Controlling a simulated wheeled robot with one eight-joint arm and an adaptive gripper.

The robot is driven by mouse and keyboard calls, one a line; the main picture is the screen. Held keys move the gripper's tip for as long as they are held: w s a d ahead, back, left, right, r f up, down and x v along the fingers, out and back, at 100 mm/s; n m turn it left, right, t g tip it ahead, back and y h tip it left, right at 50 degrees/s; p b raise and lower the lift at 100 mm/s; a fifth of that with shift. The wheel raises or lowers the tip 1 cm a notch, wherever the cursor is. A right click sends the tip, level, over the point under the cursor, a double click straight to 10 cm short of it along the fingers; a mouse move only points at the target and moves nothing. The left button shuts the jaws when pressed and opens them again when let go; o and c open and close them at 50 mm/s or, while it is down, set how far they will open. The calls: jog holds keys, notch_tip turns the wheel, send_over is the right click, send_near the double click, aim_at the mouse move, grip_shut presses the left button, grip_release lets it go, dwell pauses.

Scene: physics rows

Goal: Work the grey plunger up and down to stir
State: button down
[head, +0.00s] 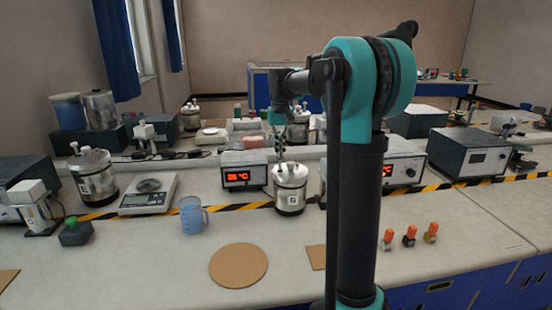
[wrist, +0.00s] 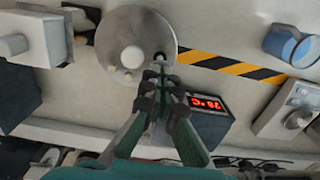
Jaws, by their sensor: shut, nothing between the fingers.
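A silver cylindrical vessel (head: 290,197) with a dark base and a label stands on the bench, left of my arm. The wrist view shows its round lid (wrist: 125,25) from above, with a pale round knob (wrist: 132,57) and smaller fittings. A small dark ring-like fitting (wrist: 160,57) sits near the lid's edge; I cannot tell whether it is the grey plunger's top. My gripper (head: 280,156) points down over the lid. In the wrist view, its fingertips (wrist: 160,69) are together and empty beside that fitting. Contact is unclear.
A blue beaker (head: 193,215), a scale (head: 148,196) and another silver vessel (head: 94,181) stand to the left. A cork disc (head: 238,265) lies in front. Small orange-topped items (head: 409,236) stand at right. The front bench is largely clear.

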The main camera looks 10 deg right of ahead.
aim_at(280, 159)
jog(key=shift+f, duration=1.85)
jog(key=shift+r, duration=1.85)
jog(key=shift+f, duration=1.85)
jog(key=shift+r, duration=4.35)
